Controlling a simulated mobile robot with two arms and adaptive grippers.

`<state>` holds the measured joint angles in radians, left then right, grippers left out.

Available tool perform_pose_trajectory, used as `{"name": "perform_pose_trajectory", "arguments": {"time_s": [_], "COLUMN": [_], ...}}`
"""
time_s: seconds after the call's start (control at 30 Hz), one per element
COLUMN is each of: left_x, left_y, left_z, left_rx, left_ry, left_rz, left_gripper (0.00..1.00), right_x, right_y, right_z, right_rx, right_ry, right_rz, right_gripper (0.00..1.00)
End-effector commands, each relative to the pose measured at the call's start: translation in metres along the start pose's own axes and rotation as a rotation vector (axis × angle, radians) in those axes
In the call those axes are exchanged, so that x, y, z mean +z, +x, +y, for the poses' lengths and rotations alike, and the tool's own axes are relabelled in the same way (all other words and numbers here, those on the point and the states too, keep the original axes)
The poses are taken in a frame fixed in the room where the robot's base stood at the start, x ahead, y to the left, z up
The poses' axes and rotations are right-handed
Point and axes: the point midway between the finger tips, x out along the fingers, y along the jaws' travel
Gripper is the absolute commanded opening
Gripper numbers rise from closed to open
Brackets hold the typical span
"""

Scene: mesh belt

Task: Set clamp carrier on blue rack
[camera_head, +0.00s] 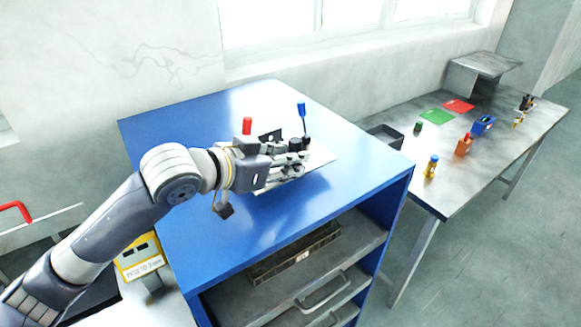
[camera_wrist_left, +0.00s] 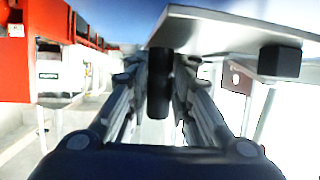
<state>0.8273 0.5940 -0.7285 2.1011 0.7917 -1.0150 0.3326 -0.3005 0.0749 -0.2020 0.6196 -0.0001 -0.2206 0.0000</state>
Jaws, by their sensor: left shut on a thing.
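The clamp carrier is a light grey plate (camera_head: 321,156) with a red-topped post (camera_head: 247,125), a blue-topped post (camera_head: 302,110) and dark fittings. It is over the top of the blue rack (camera_head: 345,135). My left gripper (camera_head: 298,158) is over the rack and partly hides the carrier. In the left wrist view, its fingers (camera_wrist_left: 160,100) are shut around a black upright part (camera_wrist_left: 159,85) beside the plate (camera_wrist_left: 225,32), which has a dark block (camera_wrist_left: 280,62). I cannot tell whether the plate touches the rack top. My right gripper is not in view.
The rack top is clear around the carrier. Below it are shelves with a dark tray (camera_head: 295,255). A grey table (camera_head: 475,160) at right bears several small coloured objects and a dark bin (camera_head: 385,137). A yellow labelled box (camera_head: 140,257) stands left of the rack.

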Motion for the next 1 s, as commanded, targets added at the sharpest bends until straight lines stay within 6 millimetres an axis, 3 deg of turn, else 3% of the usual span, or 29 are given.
{"name": "perform_pose_trajectory", "arguments": {"time_s": [0.07, 0.37, 0.8, 0.83, 0.9, 1.0], "left_x": [-0.006, 0.024, 0.032, 0.034, 0.034, 0.034], "left_y": [0.006, 0.016, 0.019, 0.020, 0.020, 0.020], "left_z": [-0.001, -0.001, -0.001, -0.001, -0.001, -0.001], "left_rx": [0.000, 0.000, 0.000, 0.001, 0.001, 0.001], "left_ry": [0.001, 0.001, 0.002, -0.001, -0.001, -0.001], "left_rz": [0.005, 0.003, 0.005, -0.001, -0.001, -0.001], "left_gripper": [0.00, 0.00, 0.00, 0.25, 0.41, 0.41], "right_x": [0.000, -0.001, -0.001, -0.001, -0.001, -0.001], "right_y": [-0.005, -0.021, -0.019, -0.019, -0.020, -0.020], "right_z": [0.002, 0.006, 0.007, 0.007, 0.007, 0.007], "right_rx": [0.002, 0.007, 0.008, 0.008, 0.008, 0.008], "right_ry": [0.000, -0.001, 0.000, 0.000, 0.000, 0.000], "right_rz": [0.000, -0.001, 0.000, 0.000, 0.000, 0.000], "right_gripper": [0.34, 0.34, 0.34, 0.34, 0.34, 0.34]}}
